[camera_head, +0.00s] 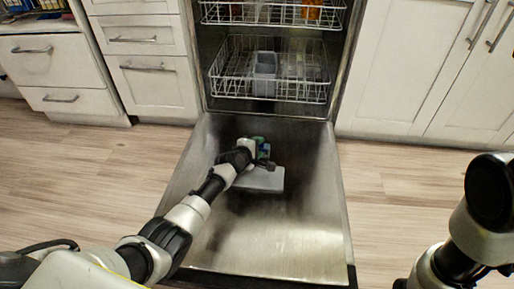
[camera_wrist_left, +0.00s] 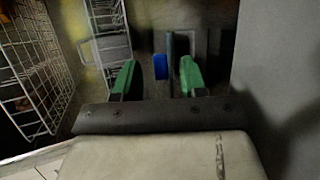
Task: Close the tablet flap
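The tablet dispenser (camera_head: 265,182) is a light grey panel on the inner face of the lowered dishwasher door. My left gripper (camera_head: 262,155) is over its far edge and partly covers it. In the left wrist view the green fingers of the left gripper (camera_wrist_left: 157,76) are apart. A small blue part (camera_wrist_left: 161,67) and an upright dark bar, apparently the tablet flap (camera_wrist_left: 178,58), show between and beyond the fingers. I cannot tell whether a finger touches the flap. My right gripper is outside the views; only part of my right arm shows.
The dishwasher door (camera_head: 285,240) lies open and flat. Above its far end are the lower rack (camera_head: 225,85) with a grey container (camera_head: 264,74) and the upper rack (camera_head: 275,14). White cabinets (camera_head: 400,80) stand at both sides. The wooden floor (camera_head: 90,175) is clear.

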